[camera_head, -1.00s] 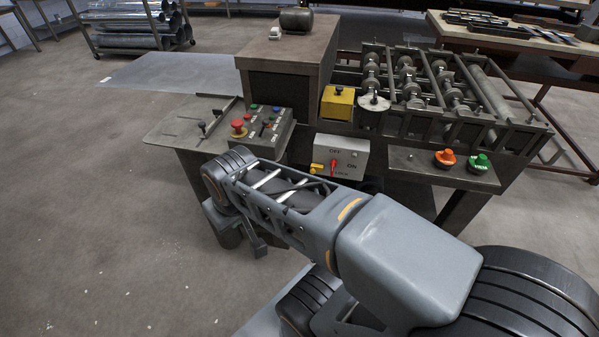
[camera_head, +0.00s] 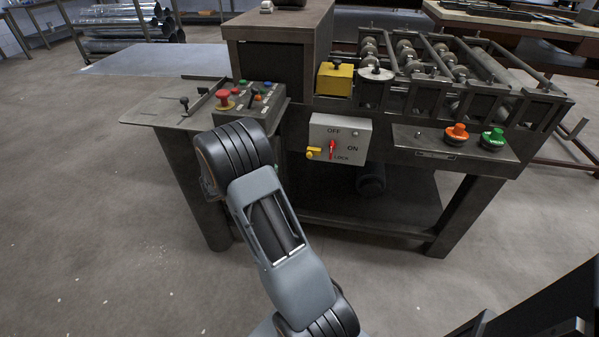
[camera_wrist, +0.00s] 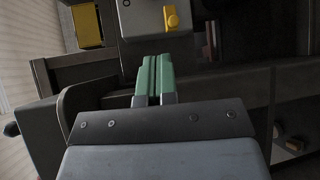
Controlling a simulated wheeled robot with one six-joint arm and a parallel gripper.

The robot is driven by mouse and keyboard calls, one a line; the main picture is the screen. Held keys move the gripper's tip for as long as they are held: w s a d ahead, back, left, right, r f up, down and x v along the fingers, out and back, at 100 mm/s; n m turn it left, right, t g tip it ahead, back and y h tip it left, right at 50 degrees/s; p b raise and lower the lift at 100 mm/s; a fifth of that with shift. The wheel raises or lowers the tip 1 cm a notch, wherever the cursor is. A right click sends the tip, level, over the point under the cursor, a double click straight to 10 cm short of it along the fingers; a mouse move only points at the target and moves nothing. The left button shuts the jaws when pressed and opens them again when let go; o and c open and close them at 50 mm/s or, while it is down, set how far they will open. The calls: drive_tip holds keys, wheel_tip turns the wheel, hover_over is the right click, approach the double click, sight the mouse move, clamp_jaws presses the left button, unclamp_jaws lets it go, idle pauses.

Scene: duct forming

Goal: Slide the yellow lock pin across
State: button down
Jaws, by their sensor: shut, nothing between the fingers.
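The grey switch box (camera_head: 352,126) is on the machine's front, marked OFF, ON and LOCK. Its red switch handle (camera_head: 332,149) is at the middle. The yellow lock pin (camera_head: 313,153) sticks out at the lower left of the box, left of the red handle. In the wrist view the yellow lock pin (camera_wrist: 172,18) shows near the top on the pale box (camera_wrist: 143,19). My gripper (camera_wrist: 153,60) has green fingers pressed together and empty, below the pin in that picture and apart from it.
A control panel with a red button (camera_head: 223,98) stands left of the switch box. A yellow block (camera_head: 335,78) sits above it. Orange (camera_head: 456,133) and green (camera_head: 492,138) buttons are on the right shelf. Open floor lies in front of the machine.

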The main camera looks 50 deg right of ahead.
drive_tip(key=w+d+f+n+t+h+b, duration=0.1)
drive_tip(key=w+d+f+t+h+b, duration=0.1)
drive_tip(key=f, duration=0.6)
drive_tip(key=w+t+h, duration=0.1)
drive_tip(key=w, duration=0.1)
drive_tip(key=shift+w+d+n, duration=0.25)
drive_tip(key=shift+w+n, duration=0.1)
drive_tip(key=shift+n, duration=0.05)
approach(314, 153)
drive_tip(key=w+d, duration=0.3)
drive_tip(key=shift+s+d+r+b, duration=0.1)
drive_tip(key=shift+s+d+b, duration=0.2)
drive_tip(key=shift+s+d, duration=0.3)
drive_tip(key=shift+w, duration=0.1)
drive_tip(key=shift+d, duration=0.1)
